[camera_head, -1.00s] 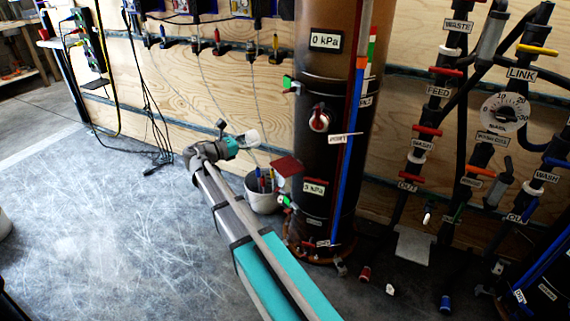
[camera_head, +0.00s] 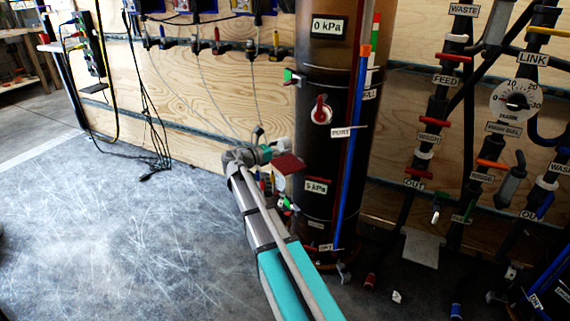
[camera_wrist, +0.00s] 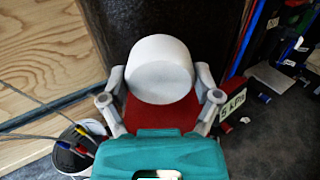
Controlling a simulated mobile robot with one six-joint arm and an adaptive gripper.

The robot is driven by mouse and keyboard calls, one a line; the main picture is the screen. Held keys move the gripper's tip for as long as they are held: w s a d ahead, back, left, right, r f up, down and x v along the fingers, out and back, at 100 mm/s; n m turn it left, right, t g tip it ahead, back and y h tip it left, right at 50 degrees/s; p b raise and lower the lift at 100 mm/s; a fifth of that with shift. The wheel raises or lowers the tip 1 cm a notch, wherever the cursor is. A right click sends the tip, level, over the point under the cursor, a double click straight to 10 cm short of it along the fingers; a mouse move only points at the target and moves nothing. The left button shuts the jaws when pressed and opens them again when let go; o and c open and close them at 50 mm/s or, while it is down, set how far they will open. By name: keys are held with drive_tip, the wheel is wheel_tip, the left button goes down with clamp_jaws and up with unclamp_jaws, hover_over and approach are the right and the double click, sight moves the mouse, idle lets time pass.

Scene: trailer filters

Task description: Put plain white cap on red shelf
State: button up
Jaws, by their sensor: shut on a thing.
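The plain white cap (camera_wrist: 160,68) is a round, thick white disc between the fingers of my gripper (camera_wrist: 160,80), which is shut on it. The red shelf (camera_wrist: 158,112) is a flat red plate below the cap in the wrist view. I cannot tell whether the cap touches it. In the head view the red shelf (camera_head: 289,163) juts left from the dark column, and my gripper is at its left, largely hidden behind my wrist.
The dark column (camera_head: 322,150) stands right behind the shelf. A white bucket (camera_wrist: 72,158) with coloured-handled tools is below left. A "5 kPa" label (camera_wrist: 233,103) is to the right. Pipes and valves (camera_head: 450,110) fill the right side.

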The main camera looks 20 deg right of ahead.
sight(286, 164)
drive_tip(key=shift+d+f, duration=0.3)
drive_tip(key=shift+f, duration=0.05)
drive_tip(key=shift+d+f+b, duration=0.35)
drive_tip(key=shift+f+b, duration=0.2)
drive_tip(key=shift+b, duration=0.15)
drive_tip(key=shift+f+b, duration=1.45)
drive_tip(key=shift+f, duration=0.1)
drive_tip(key=o, duration=1.1)
